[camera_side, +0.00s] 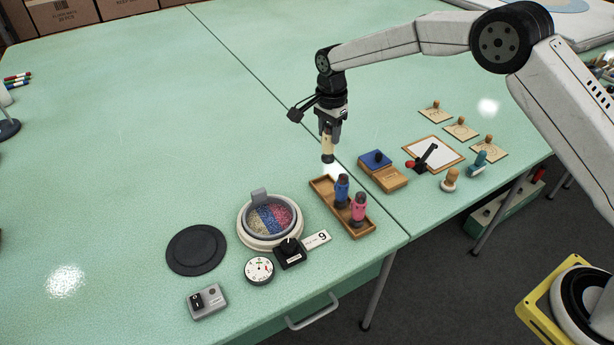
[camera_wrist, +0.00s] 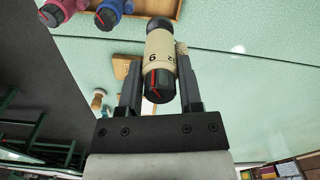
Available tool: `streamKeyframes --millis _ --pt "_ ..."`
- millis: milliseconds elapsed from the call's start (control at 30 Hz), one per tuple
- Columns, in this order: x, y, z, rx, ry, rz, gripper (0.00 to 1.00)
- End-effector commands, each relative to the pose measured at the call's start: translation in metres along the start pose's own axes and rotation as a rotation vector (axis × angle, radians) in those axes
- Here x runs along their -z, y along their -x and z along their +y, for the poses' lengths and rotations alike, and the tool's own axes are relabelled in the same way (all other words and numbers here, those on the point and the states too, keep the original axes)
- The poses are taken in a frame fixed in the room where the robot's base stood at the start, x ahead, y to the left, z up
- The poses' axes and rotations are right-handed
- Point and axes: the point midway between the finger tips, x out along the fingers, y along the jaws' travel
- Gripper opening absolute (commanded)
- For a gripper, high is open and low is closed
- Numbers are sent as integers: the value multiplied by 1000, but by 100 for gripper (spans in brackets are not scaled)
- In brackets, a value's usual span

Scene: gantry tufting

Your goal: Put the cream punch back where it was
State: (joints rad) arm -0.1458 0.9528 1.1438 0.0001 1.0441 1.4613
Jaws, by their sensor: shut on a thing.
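The cream punch (camera_side: 328,148) is held upright in my gripper (camera_side: 329,128), above the table. It also shows in the wrist view (camera_wrist: 160,50), between the two fingers, with a black cap, a red mark and printed digits. The wooden tray (camera_side: 322,190) lies below and slightly right of the punch in the side view. A blue punch (camera_side: 342,187) and a pink punch (camera_side: 358,207) stand in its middle and near end. The far end of the tray is empty. The punch's lower tip is apart from the tray.
A round bowl with coloured fill (camera_side: 268,215) stands left of the tray, with a black dial block (camera_side: 290,253) and number tag (camera_side: 317,239) in front. A wooden box with a blue pad (camera_side: 382,170) stands to the right. The table behind is clear.

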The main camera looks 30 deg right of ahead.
Motion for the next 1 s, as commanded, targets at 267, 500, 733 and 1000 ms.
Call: streamKeyframes --millis 267,500,733,1000 --pt "0 -10 0 0 0 0 0" --pt "0 -42 0 -1 0 -1 0" --pt "0 -62 0 2 0 -1 0" --pt "0 -68 0 1 0 -1 0"
